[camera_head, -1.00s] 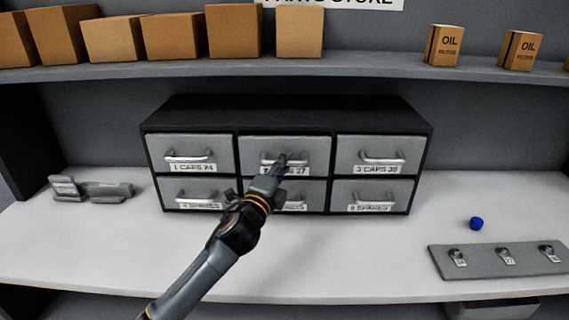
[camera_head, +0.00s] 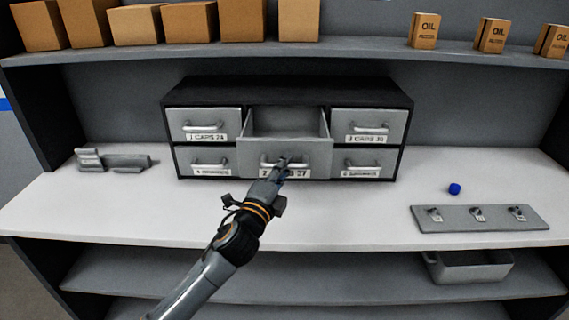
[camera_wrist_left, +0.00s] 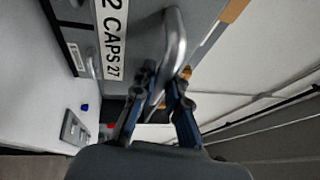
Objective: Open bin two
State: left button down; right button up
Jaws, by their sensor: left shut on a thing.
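Bin two (camera_head: 313,158) is the top middle drawer of a dark cabinet (camera_head: 290,89). It stands pulled out, and its open top shows; I see nothing inside it from here. My left gripper (camera_head: 284,164) is shut on the bar handle at the front of bin two. In the left wrist view the metal handle (camera_wrist_left: 174,45) passes between the fingers of the left gripper (camera_wrist_left: 163,90), beside the label (camera_wrist_left: 113,40) reading "2 CAPS 27". My right gripper is not in view.
Closed drawers surround bin two. A grey holder (camera_head: 112,161) lies left of the cabinet. A blue cap (camera_head: 454,188) and a grey plate (camera_head: 480,219) with tagged pieces lie right. A grey tray (camera_head: 468,267) sits on the lower shelf. Boxes line the upper shelf.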

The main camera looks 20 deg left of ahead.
pick_arm(q)
jog(key=shift+s, duration=0.1)
jog(key=c, duration=1.3)
grip_release()
jog(key=shift+c, duration=0.2)
jog(key=v, duration=1.2)
jog(key=shift+f, duration=0.15)
